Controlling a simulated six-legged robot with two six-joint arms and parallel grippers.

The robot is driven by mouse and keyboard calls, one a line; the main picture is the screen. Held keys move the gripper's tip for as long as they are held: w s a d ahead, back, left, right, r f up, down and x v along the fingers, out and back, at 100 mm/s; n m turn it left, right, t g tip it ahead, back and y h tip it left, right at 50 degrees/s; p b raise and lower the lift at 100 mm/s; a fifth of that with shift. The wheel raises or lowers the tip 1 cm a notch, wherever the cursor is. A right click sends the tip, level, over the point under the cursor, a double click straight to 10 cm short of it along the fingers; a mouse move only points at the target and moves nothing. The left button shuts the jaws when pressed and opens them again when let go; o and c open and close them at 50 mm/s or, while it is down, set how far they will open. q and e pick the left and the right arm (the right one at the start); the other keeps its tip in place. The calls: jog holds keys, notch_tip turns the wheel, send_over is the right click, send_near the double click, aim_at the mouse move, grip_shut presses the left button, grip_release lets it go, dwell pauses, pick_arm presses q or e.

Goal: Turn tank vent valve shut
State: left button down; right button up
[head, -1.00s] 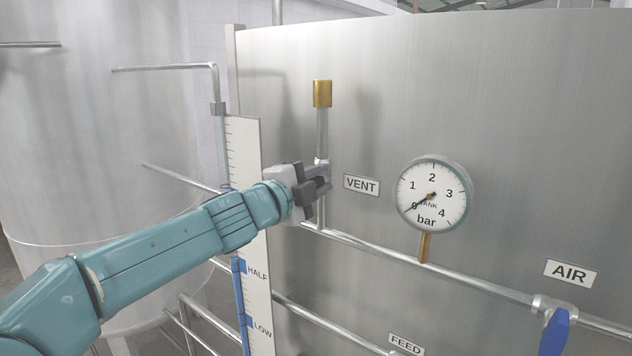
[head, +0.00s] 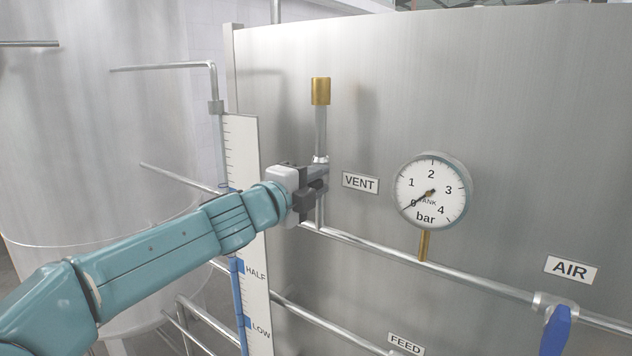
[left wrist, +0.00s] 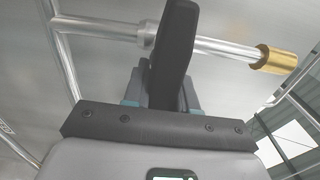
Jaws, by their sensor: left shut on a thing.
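The vent valve sits on a vertical steel pipe (head: 321,130) with a brass cap (head: 320,91) on top, left of the VENT label (head: 360,183). My left gripper (head: 318,188) is at the valve, shut on its handle, which the jaws mostly hide in the head view. The brass cap (left wrist: 277,60) shows there at right. My right gripper is not in view.
A pressure gauge (head: 432,192) reads about 0 bar, right of the VENT label. A blue AIR valve handle (head: 555,331) hangs at lower right. A level scale (head: 246,158) stands behind my left arm. A horizontal pipe (head: 375,247) runs below the valve.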

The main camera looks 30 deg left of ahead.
pick_arm(q)
jog(key=c, duration=1)
grip_release()
jog(key=shift+s, duration=0.4)
jog(key=s+a+p, duration=0.1)
jog(key=s, duration=1.4)
jog(key=shift+s, duration=0.25)
jog(key=shift+a, duration=0.1)
